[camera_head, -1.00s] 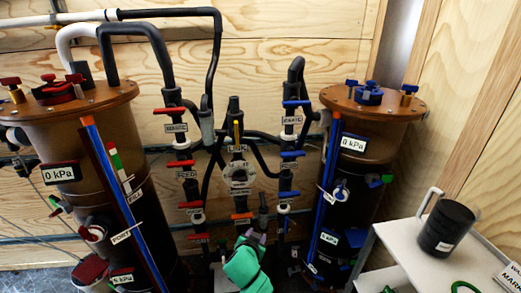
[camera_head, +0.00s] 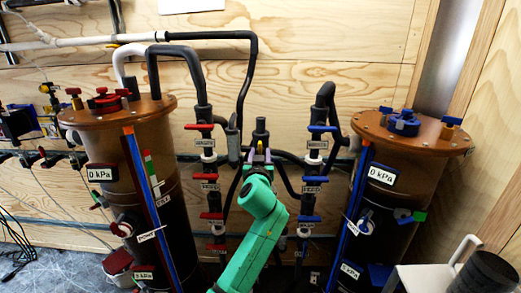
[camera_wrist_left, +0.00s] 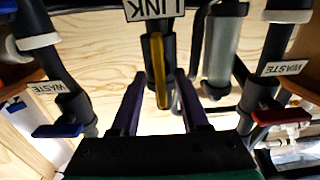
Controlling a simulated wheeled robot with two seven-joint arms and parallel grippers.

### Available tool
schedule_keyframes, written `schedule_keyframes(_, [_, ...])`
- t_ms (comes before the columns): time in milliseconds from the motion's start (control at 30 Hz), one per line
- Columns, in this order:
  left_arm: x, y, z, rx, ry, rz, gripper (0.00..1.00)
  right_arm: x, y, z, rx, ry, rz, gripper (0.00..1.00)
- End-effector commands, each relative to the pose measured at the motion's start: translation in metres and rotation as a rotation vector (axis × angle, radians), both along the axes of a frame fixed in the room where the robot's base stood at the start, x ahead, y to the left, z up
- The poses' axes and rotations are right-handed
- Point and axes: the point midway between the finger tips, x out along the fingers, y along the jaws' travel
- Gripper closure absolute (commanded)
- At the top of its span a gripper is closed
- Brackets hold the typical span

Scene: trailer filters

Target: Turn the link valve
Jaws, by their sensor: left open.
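The link valve shows in the left wrist view as a yellow lever (camera_wrist_left: 162,88) on a dark pipe, with an upside-down LINK label (camera_wrist_left: 152,9) near the top edge. In the head view its yellow handle (camera_head: 260,148) sits on the middle pipe between the two tanks, partly covered by my gripper. My left gripper (camera_head: 258,160) is open at this pipe. In the left wrist view its two purple fingers (camera_wrist_left: 161,92) stand on either side of the yellow lever, with gaps on both sides. My right gripper is not in view.
Red-handled valves (camera_head: 210,187) stand left of my arm and blue-handled valves (camera_head: 311,189) right of it. A brown-lidded tank (camera_head: 100,170) stands left, another (camera_head: 385,160) right. A black container (camera_head: 485,274) stands at the lower right.

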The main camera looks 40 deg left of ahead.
Motion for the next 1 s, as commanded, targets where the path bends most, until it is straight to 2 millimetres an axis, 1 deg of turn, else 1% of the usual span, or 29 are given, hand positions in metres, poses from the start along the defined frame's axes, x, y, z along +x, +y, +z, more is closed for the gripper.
schedule_keyframes(100, [0.0073,0.0062,0.0004,0.0,0.0,0.0,0.55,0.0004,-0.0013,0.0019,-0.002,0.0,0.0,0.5])
schedule_keyframes(333, [0.0082,0.0065,-0.0004,0.0,0.0,-0.001,0.55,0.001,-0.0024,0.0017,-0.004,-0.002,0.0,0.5])
schedule_keyframes(367, [0.0082,0.0065,-0.0005,0.0,0.0,-0.001,0.66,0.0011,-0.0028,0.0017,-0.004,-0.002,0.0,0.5])
schedule_keyframes(400, [0.0081,0.0064,-0.0005,0.0,0.0,-0.001,0.82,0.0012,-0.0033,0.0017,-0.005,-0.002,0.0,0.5])
schedule_keyframes(433, [0.0081,0.0064,-0.0005,0.0,0.0,-0.001,0.93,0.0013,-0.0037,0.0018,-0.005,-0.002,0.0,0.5])
schedule_keyframes(467, [0.0081,0.0063,-0.0006,0.0,0.0,-0.001,1.0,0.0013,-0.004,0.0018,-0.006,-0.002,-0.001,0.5])
schedule_keyframes(800, [0.0081,0.006,-0.0007,0.011,0.009,-0.001,1.0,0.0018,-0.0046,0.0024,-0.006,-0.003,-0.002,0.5])
schedule_keyframes(1000, [0.0085,0.0056,-0.0006,0.065,0.05,-0.001,1.0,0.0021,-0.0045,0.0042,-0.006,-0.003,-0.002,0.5])
